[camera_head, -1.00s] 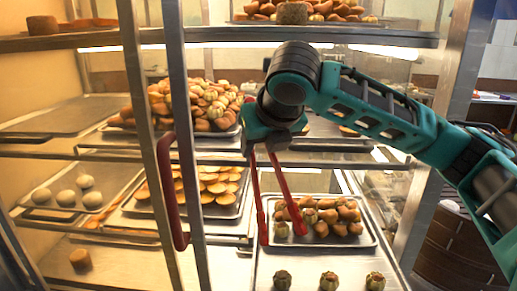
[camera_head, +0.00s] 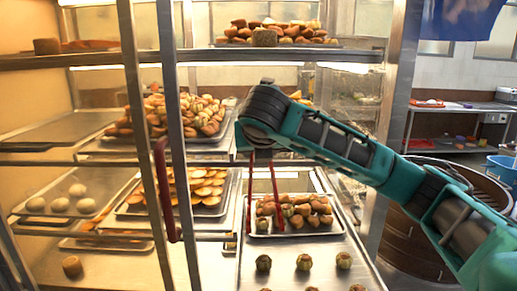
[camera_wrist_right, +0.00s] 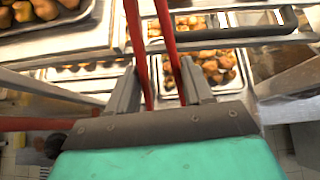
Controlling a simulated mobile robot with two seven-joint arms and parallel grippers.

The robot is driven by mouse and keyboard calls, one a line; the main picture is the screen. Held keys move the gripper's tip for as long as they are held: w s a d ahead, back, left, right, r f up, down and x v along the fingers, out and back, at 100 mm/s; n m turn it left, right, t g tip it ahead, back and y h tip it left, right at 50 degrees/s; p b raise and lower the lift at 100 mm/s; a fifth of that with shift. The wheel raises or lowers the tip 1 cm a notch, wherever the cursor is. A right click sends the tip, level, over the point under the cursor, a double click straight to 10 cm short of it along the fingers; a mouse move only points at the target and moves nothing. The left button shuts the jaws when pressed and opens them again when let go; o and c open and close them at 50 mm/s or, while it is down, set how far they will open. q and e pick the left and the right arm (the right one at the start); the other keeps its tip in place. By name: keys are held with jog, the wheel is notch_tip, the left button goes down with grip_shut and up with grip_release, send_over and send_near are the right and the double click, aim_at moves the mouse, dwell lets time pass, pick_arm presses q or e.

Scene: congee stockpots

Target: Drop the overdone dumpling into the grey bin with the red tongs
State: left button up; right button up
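My right gripper (camera_head: 263,152) points down in front of the open cabinet. In the right wrist view its two fingers (camera_wrist_right: 158,85) are closed around the red tongs (camera_wrist_right: 140,45). The tongs (camera_head: 249,195) hang down in the head view with their arms apart, their tips over or in front of a tray of brown dumplings (camera_head: 295,212). Nothing shows between the tips. Several small dark-topped dumplings (camera_head: 304,262) stand on the shelf in front. I cannot tell which dumpling is the overdone one. No grey bin can be made out. My left gripper is not in view.
A cabinet door frame with a red handle (camera_head: 165,190) stands left of the tongs. Shelves hold trays of pastries (camera_head: 205,190) and pale buns (camera_head: 60,204). At right are a large brown round container (camera_head: 400,245), a blue bucket (camera_head: 505,172) and a metal table (camera_head: 465,106).

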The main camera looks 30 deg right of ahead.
notch_tip(320, 180, down, 10)
jog(key=b, duration=0.1)
dwell(1.0)
jog(key=shift+c, duration=0.3)
